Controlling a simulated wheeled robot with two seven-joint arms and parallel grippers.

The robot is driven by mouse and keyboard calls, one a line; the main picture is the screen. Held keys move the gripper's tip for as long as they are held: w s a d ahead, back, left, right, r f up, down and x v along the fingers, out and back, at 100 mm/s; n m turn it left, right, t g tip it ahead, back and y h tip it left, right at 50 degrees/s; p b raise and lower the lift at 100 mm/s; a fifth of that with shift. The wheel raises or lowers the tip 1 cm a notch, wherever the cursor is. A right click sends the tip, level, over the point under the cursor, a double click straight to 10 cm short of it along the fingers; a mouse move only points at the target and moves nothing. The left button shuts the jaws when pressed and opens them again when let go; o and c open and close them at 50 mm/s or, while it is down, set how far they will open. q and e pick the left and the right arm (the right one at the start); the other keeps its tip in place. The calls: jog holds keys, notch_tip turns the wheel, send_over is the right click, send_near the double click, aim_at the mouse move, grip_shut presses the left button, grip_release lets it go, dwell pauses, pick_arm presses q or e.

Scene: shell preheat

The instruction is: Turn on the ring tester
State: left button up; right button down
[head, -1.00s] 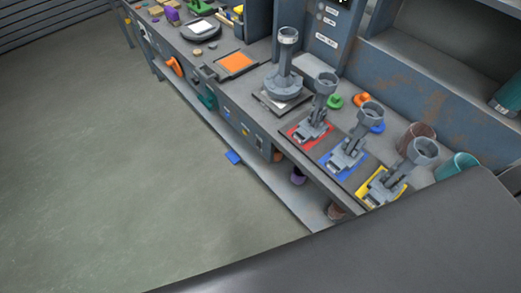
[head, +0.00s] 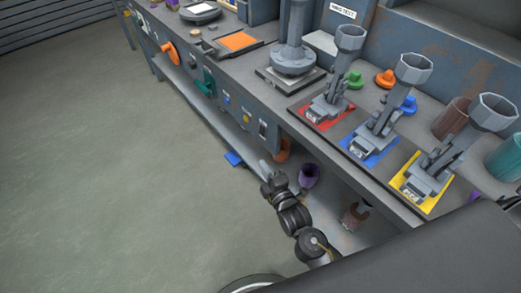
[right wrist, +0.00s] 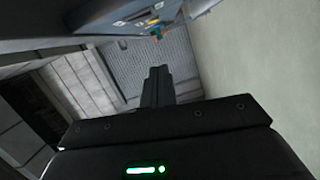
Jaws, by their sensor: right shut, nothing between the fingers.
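A grey panel carries a label (head: 342,11) that seems to read "RING TEST", at the top of the head view behind the bench. In front of it a grey ring-topped stand (head: 293,58) sits on a square plate. The bench's front face has small controls, including a switch plate (head: 262,130); I cannot tell which belongs to the tester. My right gripper (head: 264,168) is beside and below this face, apart from it, shut and empty. Its closed fingers (right wrist: 157,86) point ahead in the right wrist view. My left gripper is not in view.
Three grey cup-topped holders stand on red (head: 325,113), blue (head: 372,153) and yellow (head: 424,194) pads. An orange handle (head: 170,54) and a teal one (head: 207,84) stick out of the bench front. A purple cup (head: 308,176) is on the lower shelf. The floor at left is clear.

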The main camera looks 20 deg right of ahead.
jog(key=shift+r, duration=0.35)
jog(key=shift+w, duration=0.15)
send_over(261, 141)
jog(key=s+a, duration=0.2)
jog(key=s, duration=0.3)
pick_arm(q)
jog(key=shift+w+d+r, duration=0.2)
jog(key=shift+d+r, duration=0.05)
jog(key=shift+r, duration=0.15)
pick_arm(e)
jog(key=shift+w+d+f, duration=0.2)
jog(key=shift+d+f, duration=0.05)
jog(key=shift+f, duration=0.2)
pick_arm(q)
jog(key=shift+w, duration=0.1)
